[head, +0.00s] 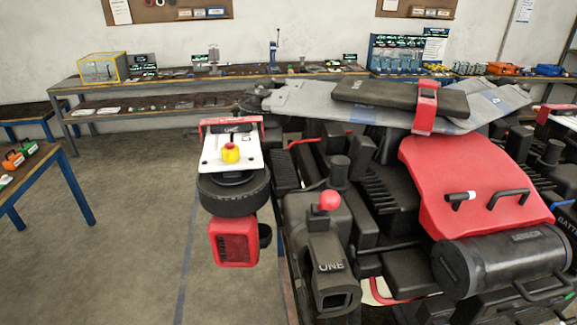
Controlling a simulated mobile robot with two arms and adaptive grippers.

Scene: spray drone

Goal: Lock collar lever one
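The collar marked ONE (330,267) is a black block at the front middle of the drone, with a square, open tube end facing me. A lever with a red ball knob (329,200) stands up from the top of this collar. I cannot tell from this view whether the lever is latched. The drone body (338,166) is black and crowded with parts behind the collar. Neither of my grippers is in view, and nothing touches the lever.
A red cover (470,185) with a black handle and a black cylinder (502,260) lie right of the collar. A white-topped unit with a yellow knob (230,153) stands to the left. Workbenches (190,78) line the back wall. The floor (120,255) at left is clear.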

